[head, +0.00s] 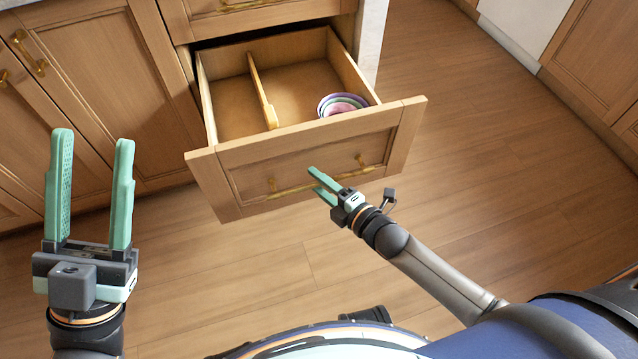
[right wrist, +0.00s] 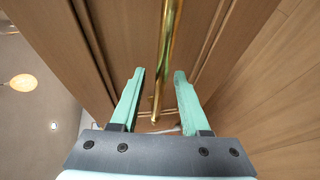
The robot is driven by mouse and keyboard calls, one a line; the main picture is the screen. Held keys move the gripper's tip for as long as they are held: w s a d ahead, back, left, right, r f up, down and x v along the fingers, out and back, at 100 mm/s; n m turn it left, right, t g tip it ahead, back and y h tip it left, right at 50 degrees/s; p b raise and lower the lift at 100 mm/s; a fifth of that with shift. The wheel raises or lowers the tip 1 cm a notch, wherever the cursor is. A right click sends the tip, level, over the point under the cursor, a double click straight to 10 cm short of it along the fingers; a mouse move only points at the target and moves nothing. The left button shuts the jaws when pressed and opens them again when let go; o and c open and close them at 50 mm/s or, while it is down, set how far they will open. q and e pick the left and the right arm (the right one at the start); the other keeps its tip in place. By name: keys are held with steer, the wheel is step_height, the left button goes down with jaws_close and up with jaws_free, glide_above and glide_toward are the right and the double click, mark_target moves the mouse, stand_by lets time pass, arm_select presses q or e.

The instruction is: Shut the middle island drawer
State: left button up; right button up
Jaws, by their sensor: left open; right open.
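The middle island drawer (head: 310,160) stands pulled out from the island, with its wooden front facing me. A brass bar handle (head: 318,181) runs along that front. My right gripper (head: 312,180) is open at the middle of the handle. In the right wrist view the brass handle (right wrist: 168,60) runs between the open fingertips of my right gripper (right wrist: 158,75), which are apart from each other; I cannot tell whether they touch it. My left gripper (head: 92,138) is open and empty, raised at the left, away from the drawer.
Inside the drawer are a wooden divider (head: 262,90) and a stack of coloured bowls (head: 341,104) at the right. A closed drawer (head: 250,14) is above, and cabinet doors (head: 110,80) are at the left. The wooden floor (head: 500,150) to the right is clear.

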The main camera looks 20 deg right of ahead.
steer(key=shift+c, duration=0.4)
jaws_close()
stand_by(1.0)
